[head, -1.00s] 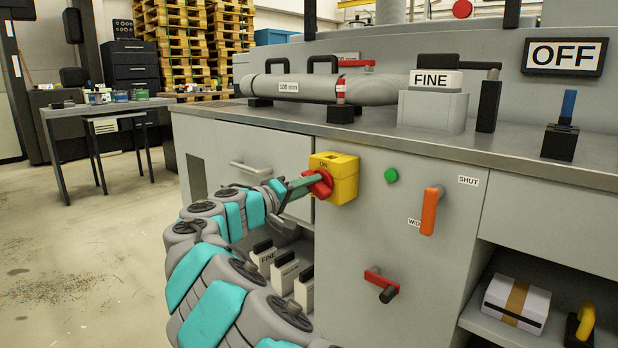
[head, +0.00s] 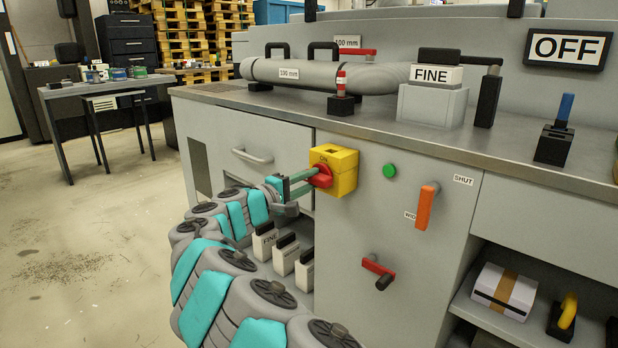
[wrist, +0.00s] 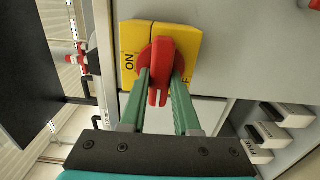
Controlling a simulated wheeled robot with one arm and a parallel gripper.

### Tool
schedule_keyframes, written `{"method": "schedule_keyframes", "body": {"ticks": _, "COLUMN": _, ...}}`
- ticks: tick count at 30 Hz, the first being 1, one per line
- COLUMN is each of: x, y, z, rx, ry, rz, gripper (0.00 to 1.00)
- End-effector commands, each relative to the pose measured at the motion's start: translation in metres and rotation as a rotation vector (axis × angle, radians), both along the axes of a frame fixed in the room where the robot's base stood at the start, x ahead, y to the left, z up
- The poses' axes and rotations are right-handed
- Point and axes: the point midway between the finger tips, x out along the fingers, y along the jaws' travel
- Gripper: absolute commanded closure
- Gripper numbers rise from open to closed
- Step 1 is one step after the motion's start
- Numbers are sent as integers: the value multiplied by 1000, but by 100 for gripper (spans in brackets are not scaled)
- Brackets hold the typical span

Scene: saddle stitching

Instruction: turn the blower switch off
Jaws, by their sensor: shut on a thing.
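The blower switch is a red rotary knob (head: 322,176) on a yellow box (head: 345,174) on the grey cabinet front, just under the worktop. "ON" shows on the box in both views; in the wrist view the second label is mostly hidden behind a finger. My gripper (head: 300,182) reaches it from the left. In the wrist view its two green fingers (wrist: 163,92) are shut on the red knob (wrist: 158,68), one on each side of its grip, with the yellow box (wrist: 190,45) behind. A sign reading "OFF" (head: 566,49) stands above the worktop at the right.
A green button (head: 390,171), an orange lever (head: 425,207) and a red-handled valve (head: 378,268) sit right of the switch. A drawer handle (head: 252,156) is at its left. Labelled blocks (head: 285,256) stand on the open shelf below.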

Motion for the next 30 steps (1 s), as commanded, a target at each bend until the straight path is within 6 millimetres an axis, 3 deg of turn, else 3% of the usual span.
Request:
{"method": "schedule_keyframes", "body": {"ticks": 10, "x": 0, "y": 1, "z": -1, "rx": -3, "ry": 3, "rz": 2, "gripper": 100}}
{"method": "schedule_keyframes", "body": {"ticks": 11, "x": 0, "y": 1, "z": -1, "rx": -3, "ry": 3, "rz": 2, "gripper": 67}}
{"method": "schedule_keyframes", "body": {"ticks": 18, "x": 0, "y": 0, "z": -1, "rx": -2, "ry": 3, "rz": 1, "gripper": 40}}
{"method": "schedule_keyframes", "body": {"ticks": 30, "x": -10, "y": 9, "z": 0, "rx": -1, "ry": 1, "rz": 2, "gripper": 40}}
